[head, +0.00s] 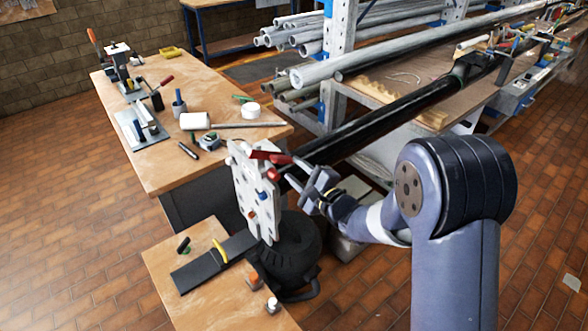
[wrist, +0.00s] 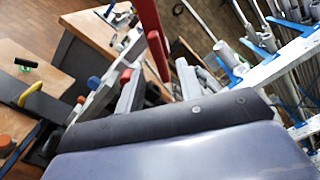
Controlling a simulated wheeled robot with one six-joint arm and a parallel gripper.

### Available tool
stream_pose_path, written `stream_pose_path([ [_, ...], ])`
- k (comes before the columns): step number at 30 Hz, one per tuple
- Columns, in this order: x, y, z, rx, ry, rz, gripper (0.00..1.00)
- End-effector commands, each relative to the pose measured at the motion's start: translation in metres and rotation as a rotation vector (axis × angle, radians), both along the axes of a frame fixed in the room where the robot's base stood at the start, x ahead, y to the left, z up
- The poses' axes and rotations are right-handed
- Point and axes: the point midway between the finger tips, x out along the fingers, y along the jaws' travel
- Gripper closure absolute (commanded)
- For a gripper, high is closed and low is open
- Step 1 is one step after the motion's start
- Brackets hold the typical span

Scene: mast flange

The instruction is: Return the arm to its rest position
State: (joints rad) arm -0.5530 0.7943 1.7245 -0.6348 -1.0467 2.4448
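My gripper (head: 308,182) is just right of the white flange plate (head: 242,180), which stands upright with holes and red and blue knobs in it. In the wrist view the two grey fingers (wrist: 160,88) are apart, so my gripper is open. A red lever (head: 268,157) at the top of the plate reaches toward the fingers. In the wrist view the red lever (wrist: 148,38) shows ahead of and between the fingers; I cannot tell whether they touch it. My arm reaches in from the right of the head view and is bent.
A long black mast (head: 400,115) runs from behind the plate to the upper right. A small wooden table (head: 200,300) stands at front left, with a black bar and orange and green parts. A tool bench (head: 160,180) is behind; pipe racks (head: 335,35) stand farther back.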

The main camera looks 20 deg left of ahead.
Motion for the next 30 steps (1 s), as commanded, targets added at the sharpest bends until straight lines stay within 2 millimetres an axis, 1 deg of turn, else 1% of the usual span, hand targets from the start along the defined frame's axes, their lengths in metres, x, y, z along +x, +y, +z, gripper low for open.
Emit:
stream_pose_path([
  [10,0.0,0.001,0.0,0.0,0.0,0.0,0.64],
  [13,0.002,0.003,0.0,0.0,0.0,0.0,0.64],
  [17,0.007,0.015,0.0,-0.001,0.001,0.002,0.64],
  [24,0.024,0.048,0.0,-0.004,-0.008,0.001,0.64],
  [30,0.023,0.045,0.0,-0.082,-0.158,0.0,0.64],
])
